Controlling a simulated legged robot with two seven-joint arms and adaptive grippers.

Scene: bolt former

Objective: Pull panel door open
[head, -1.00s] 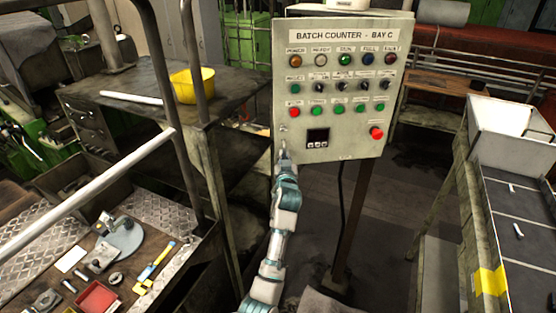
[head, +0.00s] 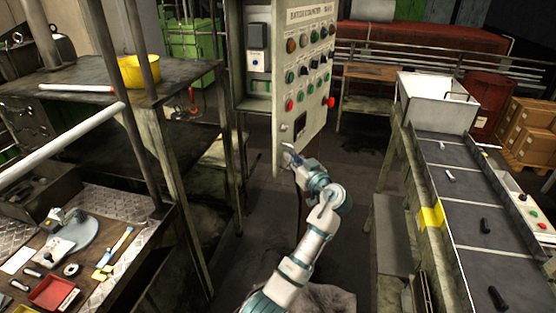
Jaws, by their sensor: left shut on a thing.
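The panel door (head: 290,75), a grey plate with rows of coloured buttons and lamps and the label "BATCH COUNTER", stands swung open, its face turned to the right. Behind it on the left, the cabinet interior (head: 259,85) shows dark and white devices. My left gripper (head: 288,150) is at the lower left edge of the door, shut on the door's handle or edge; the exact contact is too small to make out. My left arm reaches up to it from the bottom. My right gripper is not in view.
A workbench (head: 150,205) with tools and a red tray stands at the left. A yellow bowl (head: 140,73) sits on a dark metal table. A conveyor (head: 460,185) with small dark parts and a white bin (head: 437,100) is at the right. Floor between is clear.

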